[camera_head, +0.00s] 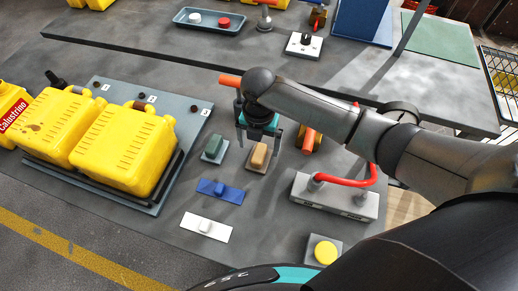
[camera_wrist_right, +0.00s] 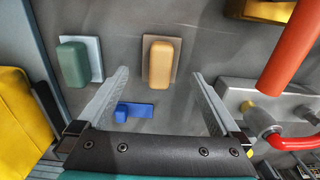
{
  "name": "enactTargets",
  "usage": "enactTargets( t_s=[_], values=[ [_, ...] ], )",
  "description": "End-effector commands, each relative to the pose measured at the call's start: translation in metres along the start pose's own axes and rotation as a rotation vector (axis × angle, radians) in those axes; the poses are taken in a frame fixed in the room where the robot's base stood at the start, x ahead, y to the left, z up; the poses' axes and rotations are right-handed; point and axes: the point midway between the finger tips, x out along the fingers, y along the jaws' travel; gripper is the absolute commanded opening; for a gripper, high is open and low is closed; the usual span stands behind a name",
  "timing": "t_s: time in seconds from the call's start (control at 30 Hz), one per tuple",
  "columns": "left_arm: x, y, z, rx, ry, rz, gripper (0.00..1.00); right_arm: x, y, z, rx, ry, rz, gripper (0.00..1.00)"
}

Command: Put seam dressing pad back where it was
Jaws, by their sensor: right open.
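A tan block (camera_head: 259,155) rests on a small beige plate (camera_head: 250,169) on the grey table. A green block (camera_head: 213,147) sits on a grey plate to its left. I cannot tell by a label which is the seam dressing pad. My right gripper (camera_head: 258,139) is open and empty, pointing down just above and behind the tan block. In the right wrist view, the tan block (camera_wrist_right: 161,61) lies between the spread fingers (camera_wrist_right: 160,75), apart from both, and the green block (camera_wrist_right: 73,66) is outside the left finger. My left gripper is not in view.
Yellow jerry cans (camera_head: 125,147) stand on a dark tray at left. A blue piece (camera_head: 220,190) and a white piece (camera_head: 206,227) lie in front. A red-handled grey block (camera_head: 335,200) and a yellow button (camera_head: 325,252) are at right.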

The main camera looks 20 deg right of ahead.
Motion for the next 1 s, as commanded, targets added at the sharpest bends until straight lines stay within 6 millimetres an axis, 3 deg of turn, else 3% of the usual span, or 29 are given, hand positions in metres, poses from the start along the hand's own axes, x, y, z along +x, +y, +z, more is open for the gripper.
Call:
enactTargets(
  t_s=[0.1,0.33,1.0],
  values=[
    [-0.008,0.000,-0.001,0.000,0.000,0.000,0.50,-0.030,0.001,0.001,-0.002,-0.003,0.003,1.00],
    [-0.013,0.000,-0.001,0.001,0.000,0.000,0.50,-0.063,0.000,0.000,0.000,0.000,0.001,1.00],
    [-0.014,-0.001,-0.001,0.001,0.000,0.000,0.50,-0.070,0.000,0.000,0.000,0.001,-0.001,1.00]
  ],
)
